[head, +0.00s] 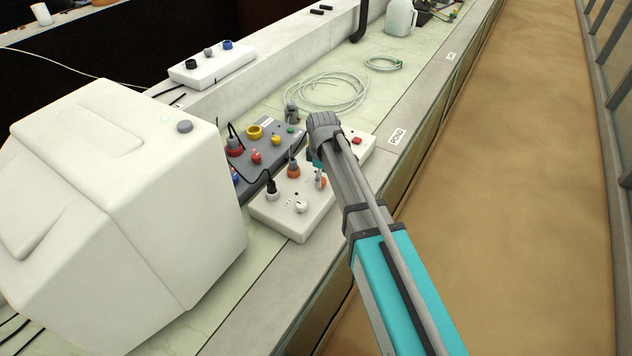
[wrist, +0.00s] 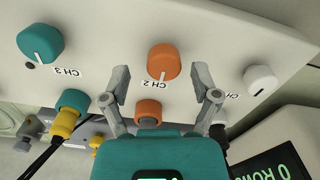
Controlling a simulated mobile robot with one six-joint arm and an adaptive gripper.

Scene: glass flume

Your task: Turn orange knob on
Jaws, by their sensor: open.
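The orange knob (wrist: 163,60) is round, with a white pointer line towards the "CH 2" label below it in the wrist view. It sits on a white control box (head: 279,222), between a teal knob (wrist: 40,42) and a white knob (wrist: 260,78). My gripper (wrist: 161,70) is open, with one finger to each side of the orange knob and visible gaps between. In the head view the orange knob (head: 323,182) is partly hidden behind my gripper (head: 318,178).
An orange socket (wrist: 148,110) lies below the knob in the wrist view. A yellow plug (wrist: 65,124) with a black cable is at the left. A grey box (head: 268,143) with several coloured knobs stands beside the white box. A large white device (head: 120,200) fills the left.

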